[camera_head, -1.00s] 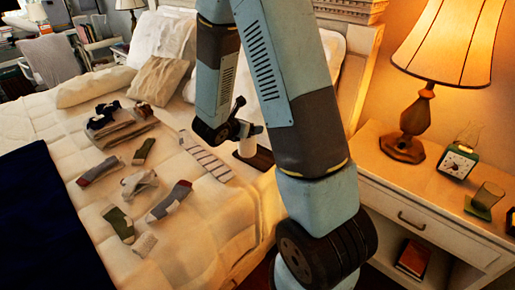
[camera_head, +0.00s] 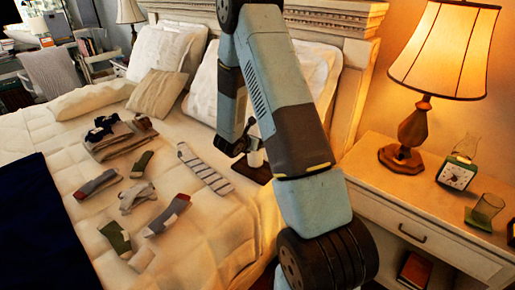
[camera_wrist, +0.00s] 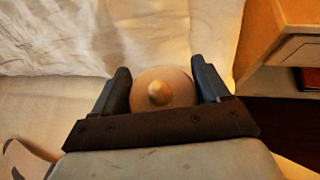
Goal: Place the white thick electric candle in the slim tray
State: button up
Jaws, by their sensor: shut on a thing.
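My gripper (camera_wrist: 165,90) is shut on the white thick candle (camera_wrist: 178,82), seen from above in the wrist view between the two dark fingers, with its pale tip in the middle. In the head view my gripper (camera_head: 243,145) is small and partly behind my arm. The candle (camera_head: 256,158) shows there as a pale upright shape. A flat dark brown piece, which looks like the slim tray (camera_head: 250,172), lies on the bed just below the candle. My arm hides its right part. I cannot tell whether the candle touches it.
A long striped sock (camera_head: 205,168) lies left of the dark piece. Several other socks and folded clothes (camera_head: 120,137) lie further left on the bed (camera_head: 210,245). Pillows (camera_head: 160,92) are at the back. A nightstand (camera_head: 400,205) with a lamp (camera_head: 405,135) and clock stands right.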

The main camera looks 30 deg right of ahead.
jog(key=shift+w+d+f, duration=0.15)
jog(key=shift+f, duration=1.65)
jog(key=o, duration=1.5)
jog(key=shift+c, duration=0.2)
